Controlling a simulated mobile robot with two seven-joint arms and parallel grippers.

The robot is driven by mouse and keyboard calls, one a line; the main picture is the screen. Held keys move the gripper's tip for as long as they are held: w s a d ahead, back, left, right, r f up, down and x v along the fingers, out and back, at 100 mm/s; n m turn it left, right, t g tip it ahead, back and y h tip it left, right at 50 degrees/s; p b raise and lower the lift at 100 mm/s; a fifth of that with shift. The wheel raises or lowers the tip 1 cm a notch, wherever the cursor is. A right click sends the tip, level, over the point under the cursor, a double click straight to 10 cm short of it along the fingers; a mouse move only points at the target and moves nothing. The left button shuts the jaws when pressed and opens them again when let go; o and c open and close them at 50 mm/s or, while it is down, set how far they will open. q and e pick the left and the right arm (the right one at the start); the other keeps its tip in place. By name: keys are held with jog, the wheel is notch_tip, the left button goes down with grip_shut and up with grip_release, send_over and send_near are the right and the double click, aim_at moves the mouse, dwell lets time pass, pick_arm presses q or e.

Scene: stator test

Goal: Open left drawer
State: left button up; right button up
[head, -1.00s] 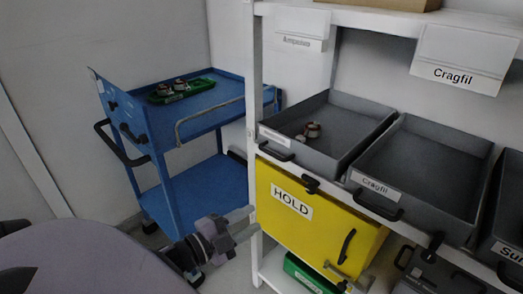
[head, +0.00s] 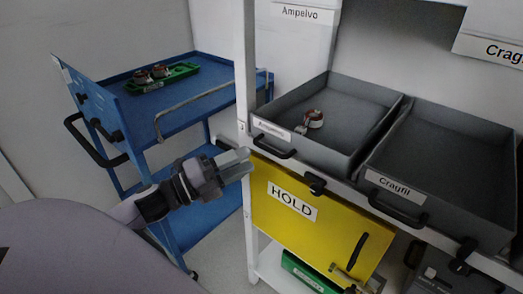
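The left drawer, a grey open-topped tray labelled Ampelvo (head: 365,92), sits at the left of the shelf and looks pushed in. Its black front handle (head: 273,147) faces me beside the label. A small copper-and-white part lies inside the drawer (head: 313,118). My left gripper (head: 240,163) is left of and slightly below the handle, apart from it, in front of the white shelf post. Its fingers point right, look parted, and hold nothing visible. My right gripper is not recognisable in view.
A second grey drawer, Cragfil (head: 450,150), adjoins on the right. The white post (head: 246,90) stands just left of the drawers. A blue cart (head: 195,65) with a green tray (head: 150,82) is further left.

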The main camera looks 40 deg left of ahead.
pick_arm(q)
jog(key=shift+x, duration=2.85)
grip_shut()
